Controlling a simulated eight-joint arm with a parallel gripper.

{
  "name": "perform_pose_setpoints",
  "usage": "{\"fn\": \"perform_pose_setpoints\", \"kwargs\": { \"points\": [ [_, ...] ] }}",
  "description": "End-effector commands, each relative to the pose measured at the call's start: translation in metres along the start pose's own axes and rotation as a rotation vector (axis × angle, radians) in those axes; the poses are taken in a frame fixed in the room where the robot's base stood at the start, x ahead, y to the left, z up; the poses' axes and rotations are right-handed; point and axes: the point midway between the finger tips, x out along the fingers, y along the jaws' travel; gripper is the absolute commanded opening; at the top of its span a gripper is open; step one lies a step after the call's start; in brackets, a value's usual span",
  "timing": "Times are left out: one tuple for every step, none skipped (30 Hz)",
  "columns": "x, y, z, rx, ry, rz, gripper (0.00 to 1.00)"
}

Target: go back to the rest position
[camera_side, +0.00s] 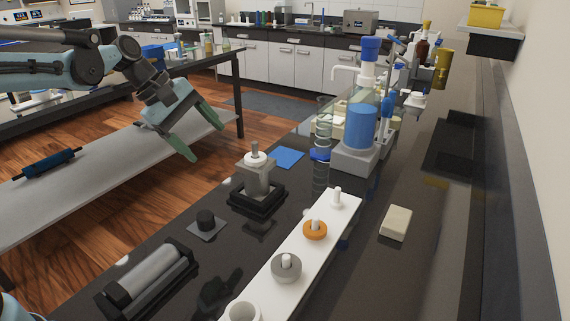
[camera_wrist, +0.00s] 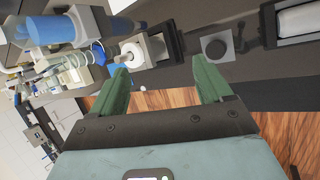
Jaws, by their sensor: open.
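My gripper (camera_side: 208,132) hangs at the upper left in the side view, over the floor side of the black bench and apart from everything on it. Its two green fingers are spread with nothing between them. In the wrist view my gripper (camera_wrist: 164,84) also shows open and empty. A grey square vessel with a white stopper (camera_side: 256,178) sits in a black holder on the bench, to the right of and below my gripper. The vessel also shows in the wrist view (camera_wrist: 152,48), beyond the left finger.
A black cap on a grey plate (camera_side: 206,222) and a grey cylinder in a black cradle (camera_side: 153,275) lie nearer the camera. A white strip (camera_side: 268,265) holds several parts. A blue-filled bottle (camera_side: 362,125) stands behind. Space around my gripper looks free.

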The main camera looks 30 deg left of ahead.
Motion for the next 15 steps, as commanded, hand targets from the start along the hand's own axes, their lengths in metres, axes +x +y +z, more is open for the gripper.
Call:
{"fn": "perform_pose_setpoints", "kwargs": {
  "points": [
    [-0.002,-0.013,0.009,0.11,0.034,-0.004,0.78],
    [-0.002,-0.02,0.012,0.178,0.055,-0.005,0.78],
    [-0.003,-0.029,0.016,0.269,0.084,-0.01,0.78],
    [-0.004,-0.036,0.019,0.336,0.105,-0.014,0.78],
    [-0.004,-0.043,0.021,0.406,0.126,-0.019,0.78],
    [-0.004,-0.053,0.024,0.498,0.154,-0.026,0.78],
    [-0.004,-0.06,0.026,0.567,0.174,-0.032,0.78],
    [-0.004,-0.067,0.028,0.636,0.194,-0.039,0.78],
    [-0.004,-0.076,0.03,0.729,0.222,-0.048,0.78],
    [-0.004,-0.084,0.031,0.8,0.242,-0.058,0.78],
    [-0.003,-0.091,0.032,0.869,0.262,-0.066,0.78],
    [-0.002,-0.099,0.033,0.959,0.287,-0.079,0.78],
    [-0.001,-0.106,0.034,1.023,0.305,-0.088,0.78],
    [0.0,-0.111,0.034,1.084,0.322,-0.098,0.78],
    [0.001,-0.119,0.034,1.16,0.343,-0.111,0.78]
  ]
}}
